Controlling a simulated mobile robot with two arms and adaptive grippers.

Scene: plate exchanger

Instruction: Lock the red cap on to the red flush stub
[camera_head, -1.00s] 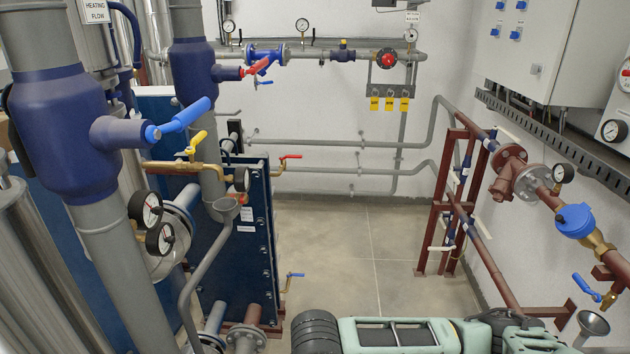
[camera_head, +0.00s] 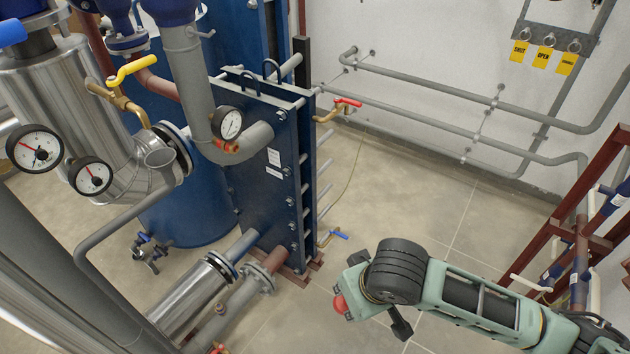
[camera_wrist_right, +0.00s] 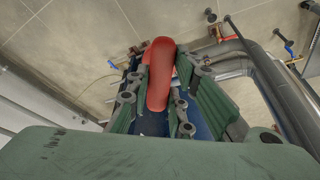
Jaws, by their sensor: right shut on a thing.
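My right gripper (camera_head: 343,298) is at the lower middle of the head view, over the floor to the right of the blue plate exchanger. A rounded red thing (camera_head: 339,304), which looks like the red cap, shows at its tip. In the right wrist view the red piece (camera_wrist_right: 158,72) stands between the fingers (camera_wrist_right: 157,100), which are shut on it. It is held in the air, apart from the pipework. A small red part (camera_head: 217,348) shows at the bottom edge of the head view; I cannot tell whether it is the flush stub. My left gripper is not in view.
The plate exchanger (camera_head: 281,180) stands left of my gripper, with flanged pipes (camera_head: 258,277) low at its front. Gauges (camera_head: 35,148) and a drain pipe (camera_head: 110,232) are at left. The middle floor is clear.

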